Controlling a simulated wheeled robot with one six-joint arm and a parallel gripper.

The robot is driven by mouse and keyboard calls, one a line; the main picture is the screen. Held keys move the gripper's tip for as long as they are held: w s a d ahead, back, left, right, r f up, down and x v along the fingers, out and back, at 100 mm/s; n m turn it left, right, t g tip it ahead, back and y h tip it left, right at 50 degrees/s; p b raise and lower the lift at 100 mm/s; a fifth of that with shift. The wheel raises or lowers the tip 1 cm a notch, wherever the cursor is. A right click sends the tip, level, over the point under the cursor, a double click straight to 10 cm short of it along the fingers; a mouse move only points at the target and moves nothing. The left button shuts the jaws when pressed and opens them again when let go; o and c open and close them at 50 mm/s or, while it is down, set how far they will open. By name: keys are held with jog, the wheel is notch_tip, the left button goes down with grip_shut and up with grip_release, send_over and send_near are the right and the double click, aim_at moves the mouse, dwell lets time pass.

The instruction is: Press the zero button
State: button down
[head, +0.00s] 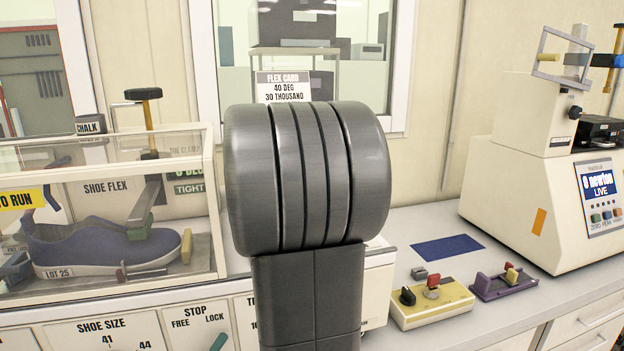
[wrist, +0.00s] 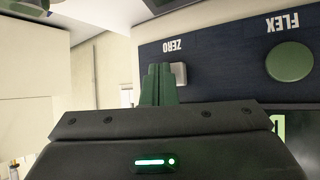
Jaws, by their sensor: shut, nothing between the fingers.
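The zero button (wrist: 180,73) is a small pale square on a dark blue panel (wrist: 225,70). The word ZERO stands upside down beside it in the wrist view. My gripper (wrist: 158,72) is shut and empty. Its green fingertips are just left of the button in that view and overlap the panel's edge. I cannot tell whether they touch the button. In the head view my gripper and this panel do not show; my own dark arm link covers the middle.
A round green FLEX button (wrist: 290,62) sits on the same panel. The shoe flex case (head: 105,285) holds a blue shoe (head: 90,245) at left. A cream tester (head: 520,165) stands at right, with small fixtures (head: 432,303) on the counter before it.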

jog(key=shift+s, duration=0.1)
jog(key=shift+s+d+b, duration=0.25)
jog(key=shift+s+b, duration=0.25)
jog(key=shift+s, duration=0.25)
jog(key=shift+s+d+b, duration=0.25)
jog(key=shift+s+b, duration=0.05)
jog(key=shift+s, duration=0.5)
jog(key=shift+s+d+b, duration=0.3)
jog(key=shift+s+b, duration=0.05)
jog(key=shift+s, duration=0.4)
jog(key=shift+s+d+b, duration=0.25)
jog(key=shift+s+b, duration=0.05)
jog(key=shift+s, duration=0.5)
